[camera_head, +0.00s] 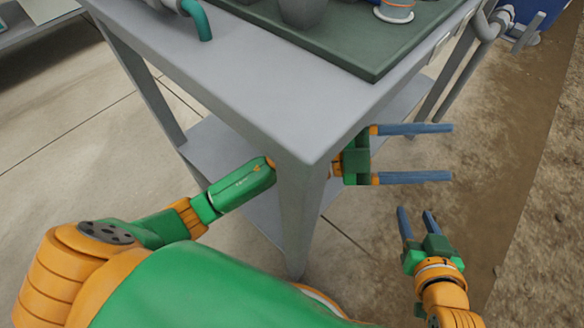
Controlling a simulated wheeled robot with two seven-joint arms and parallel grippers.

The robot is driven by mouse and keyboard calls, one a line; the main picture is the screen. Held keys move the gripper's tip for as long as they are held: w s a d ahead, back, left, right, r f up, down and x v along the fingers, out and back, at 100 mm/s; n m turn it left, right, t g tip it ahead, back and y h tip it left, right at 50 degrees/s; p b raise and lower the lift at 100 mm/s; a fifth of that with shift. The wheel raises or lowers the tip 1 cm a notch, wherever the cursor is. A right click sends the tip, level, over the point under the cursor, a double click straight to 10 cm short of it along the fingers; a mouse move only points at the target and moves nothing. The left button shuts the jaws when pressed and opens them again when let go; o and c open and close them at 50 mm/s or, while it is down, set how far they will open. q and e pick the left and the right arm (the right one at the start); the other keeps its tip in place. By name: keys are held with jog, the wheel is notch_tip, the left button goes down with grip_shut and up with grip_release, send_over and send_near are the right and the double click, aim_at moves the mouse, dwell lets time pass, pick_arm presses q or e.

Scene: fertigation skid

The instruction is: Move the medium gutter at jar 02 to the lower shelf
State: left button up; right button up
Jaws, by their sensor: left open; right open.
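I see no medium gutter and can read no jar 02 label. The lower shelf (207,148) is a grey board under the grey table, largely hidden by the top, a leg and my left arm. My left arm passes behind the front corner leg. My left gripper (450,153) is open and empty, its blue fingers sticking out past the table's right side. My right gripper (415,210) is open and empty, below the left one, over the floor right of the table.
The grey table top (245,85) bears a dark green mat (345,48) with a dark grey pot (302,12) and a pale round fitting with an orange ring (395,11). A teal bent pipe (198,20) stands at the top left. The table leg (300,225) stands close to my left arm. Brown soil lies right.

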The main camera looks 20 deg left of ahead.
pick_arm(q)
jog(key=w+a+f+n+t+y, duration=0.1)
jog(key=w+a+n+t+y, duration=0.2)
jog(key=a+n+t+y, duration=0.5)
jog(key=w+a+n+t+y, duration=0.3)
jog(key=a+n+t+y, duration=0.3)
jog(key=n, duration=0.4)
jog(key=s+a+f+n+g+y, duration=0.2)
jog(key=s+a+f+g, duration=0.1)
jog(key=f, duration=0.5)
jog(key=s+a+f+n+g+y, duration=0.2)
jog(key=s+a+f+g, duration=0.1)
jog(key=f, duration=0.5)
jog(key=shift+s+g, duration=0.7)
jog(key=shift+s, duration=0.1)
jog(key=shift+f, duration=0.1)
jog(key=shift+s, duration=0.1)
